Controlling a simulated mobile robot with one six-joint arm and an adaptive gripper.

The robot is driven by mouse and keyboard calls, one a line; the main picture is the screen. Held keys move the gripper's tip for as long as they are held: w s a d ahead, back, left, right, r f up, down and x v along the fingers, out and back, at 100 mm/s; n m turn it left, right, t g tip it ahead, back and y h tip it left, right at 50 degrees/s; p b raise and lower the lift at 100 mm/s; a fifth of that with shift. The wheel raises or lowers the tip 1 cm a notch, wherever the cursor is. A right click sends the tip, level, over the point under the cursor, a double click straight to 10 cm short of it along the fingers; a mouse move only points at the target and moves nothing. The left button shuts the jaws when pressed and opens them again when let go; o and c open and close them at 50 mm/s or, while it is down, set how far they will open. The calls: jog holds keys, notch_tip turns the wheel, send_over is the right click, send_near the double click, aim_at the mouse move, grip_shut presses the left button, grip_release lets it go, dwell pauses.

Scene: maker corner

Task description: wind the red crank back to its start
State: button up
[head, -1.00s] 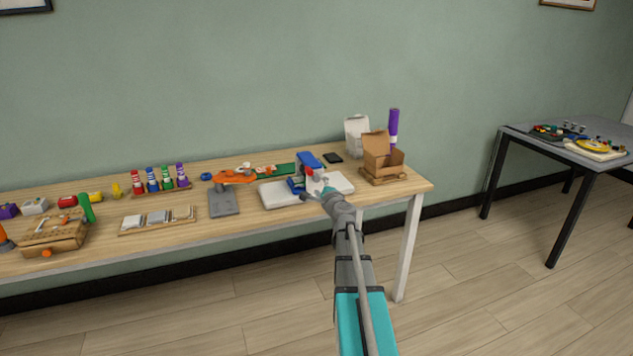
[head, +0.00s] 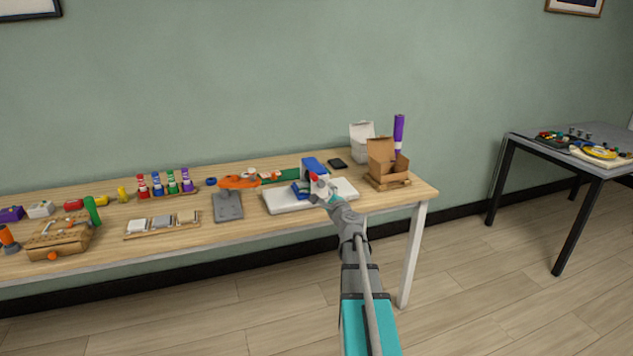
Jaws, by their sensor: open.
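The red crank (head: 313,177) shows as a small red spot against a blue device (head: 313,165) on a white base plate (head: 284,205), near the right end of the wooden table. My gripper (head: 319,190) is open just in front of the crank, at its lower right in the picture. The gripper and wrist hide part of the device and plate. At this size I cannot tell whether a finger touches the crank, nor how far the crank is turned.
Right of the device, a cardboard box (head: 382,171) stands on a small pallet, with a purple cylinder (head: 398,134) and a white box (head: 361,144) behind. An orange tool on a grey plate (head: 228,208) stands to the left.

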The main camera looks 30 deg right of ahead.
aim_at(315, 179)
jog(key=m, duration=0.4)
jog(key=s+m, duration=0.1)
jog(key=m, duration=0.3)
jog(key=s+m, duration=0.1)
jog(key=m, duration=0.2)
jog(key=shift+a+m, duration=0.35)
jog(key=shift+m, duration=0.05)
jog(key=x, duration=1.3)
jog(key=shift+w+r, duration=0.1)
jog(key=shift+w, duration=0.3)
grip_shut()
